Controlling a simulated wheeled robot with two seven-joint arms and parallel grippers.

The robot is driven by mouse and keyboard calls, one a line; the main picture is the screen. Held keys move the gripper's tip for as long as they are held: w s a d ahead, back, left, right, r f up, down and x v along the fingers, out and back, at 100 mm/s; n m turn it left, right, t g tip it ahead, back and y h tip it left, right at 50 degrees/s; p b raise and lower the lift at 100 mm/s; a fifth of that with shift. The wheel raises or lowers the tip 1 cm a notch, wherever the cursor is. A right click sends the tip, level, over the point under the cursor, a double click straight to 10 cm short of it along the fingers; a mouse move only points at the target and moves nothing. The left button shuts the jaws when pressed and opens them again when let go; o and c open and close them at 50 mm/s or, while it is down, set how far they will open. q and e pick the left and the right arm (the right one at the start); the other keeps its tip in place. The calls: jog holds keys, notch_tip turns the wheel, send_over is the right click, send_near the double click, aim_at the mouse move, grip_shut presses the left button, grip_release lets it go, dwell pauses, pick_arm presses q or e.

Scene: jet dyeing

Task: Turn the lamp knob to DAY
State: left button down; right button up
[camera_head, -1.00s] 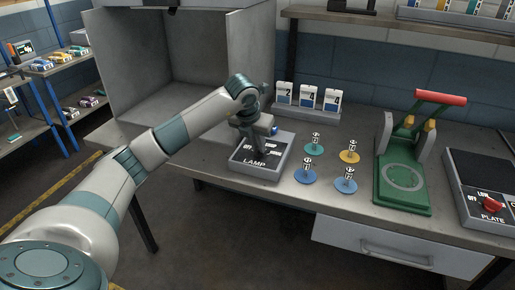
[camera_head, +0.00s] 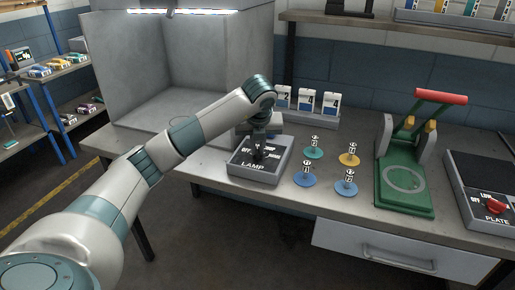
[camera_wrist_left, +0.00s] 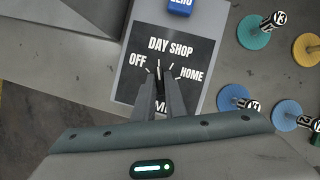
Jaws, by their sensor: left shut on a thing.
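The lamp box (camera_head: 277,168) is a grey box with a dark face and the word LAMP, on the bench below the booth. Its face shows in the left wrist view (camera_wrist_left: 195,52) with OFF, DAY, SHOP and HOME around white tick marks. My left gripper (camera_wrist_left: 166,88) is over the dial, its fingers shut on the lamp knob, which they mostly hide. In the head view the left gripper (camera_head: 258,152) points down onto the box. I cannot clearly read the knob's pointer. A bright lamp strip (camera_head: 185,11) glows at the booth's top. My right gripper is not in view.
A blue button (camera_wrist_left: 180,5) is at the box's far edge. Several coloured discs with posts (camera_head: 313,153) stand close to its right. A green press (camera_head: 405,185) and a plate control box (camera_head: 490,195) are further right. The grey booth (camera_head: 125,75) stands behind my left arm.

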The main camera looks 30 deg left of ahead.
pick_arm(q)
jog(key=shift+r, duration=0.1)
jog(key=c, duration=1.8)
grip_release()
